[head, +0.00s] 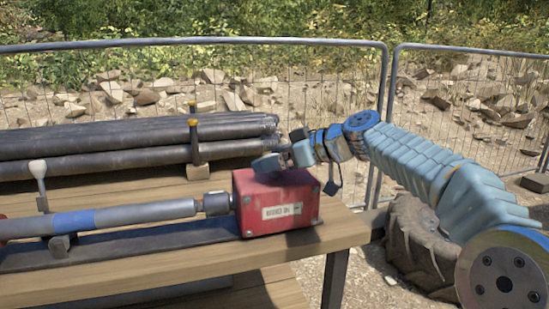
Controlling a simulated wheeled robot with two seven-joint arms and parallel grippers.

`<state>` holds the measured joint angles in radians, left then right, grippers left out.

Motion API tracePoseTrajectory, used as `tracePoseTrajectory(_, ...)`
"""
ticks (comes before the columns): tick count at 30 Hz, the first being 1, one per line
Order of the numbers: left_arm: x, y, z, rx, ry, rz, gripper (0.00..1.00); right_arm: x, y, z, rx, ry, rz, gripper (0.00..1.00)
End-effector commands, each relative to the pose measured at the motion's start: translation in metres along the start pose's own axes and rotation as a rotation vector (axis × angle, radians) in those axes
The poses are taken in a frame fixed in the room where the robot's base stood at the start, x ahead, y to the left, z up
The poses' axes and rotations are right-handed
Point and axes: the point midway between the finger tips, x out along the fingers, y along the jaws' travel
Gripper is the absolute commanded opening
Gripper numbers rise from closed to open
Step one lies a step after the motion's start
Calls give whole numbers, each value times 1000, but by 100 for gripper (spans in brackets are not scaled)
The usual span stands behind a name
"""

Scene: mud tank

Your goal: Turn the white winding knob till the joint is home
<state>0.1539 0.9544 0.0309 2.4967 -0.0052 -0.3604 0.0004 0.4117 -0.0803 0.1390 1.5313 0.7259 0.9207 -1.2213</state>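A red box (277,207) with a pale label stands at the right end of a dark rail on the wooden bench. A grey rod with a blue band (95,219) lies along the rail, and its metal coupling (214,203) meets the box's left side. A white knob (38,169) tops a short stalk at the far left, well away from my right gripper. My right gripper (268,164) is at the top of the red box; contact and finger gap are unclear. Any knob under or behind it is hidden. My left gripper is out of view.
Dark pipes (110,145) lie stacked at the back of the bench (300,249), held by a yellow-topped post (194,140). A wire fence (300,90) stands behind. A tyre (420,240) lies on the ground at right, below my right arm.

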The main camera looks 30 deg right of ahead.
Motion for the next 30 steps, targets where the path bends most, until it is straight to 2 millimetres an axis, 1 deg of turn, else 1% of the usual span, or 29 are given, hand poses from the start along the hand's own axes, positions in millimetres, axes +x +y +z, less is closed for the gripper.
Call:
tracePoseTrajectory(1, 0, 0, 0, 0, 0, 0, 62, 0, 0, 0, 0, 0, 0, 73)
tracePoseTrajectory(9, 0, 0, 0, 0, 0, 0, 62, 0, 0, 0, 0, 0, 0, 32)
tracePoseTrajectory(14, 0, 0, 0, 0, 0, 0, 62, 0, 0, 0, 2, 0, 6, 31)
tracePoseTrajectory(20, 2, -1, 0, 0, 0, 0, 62, 0, -1, 0, 20, 1, 53, 31)
tracePoseTrajectory(26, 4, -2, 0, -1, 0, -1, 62, -1, -1, -1, 66, 2, 170, 31)
tracePoseTrajectory(30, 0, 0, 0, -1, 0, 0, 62, -2, -1, -2, 113, 2, 284, 31)
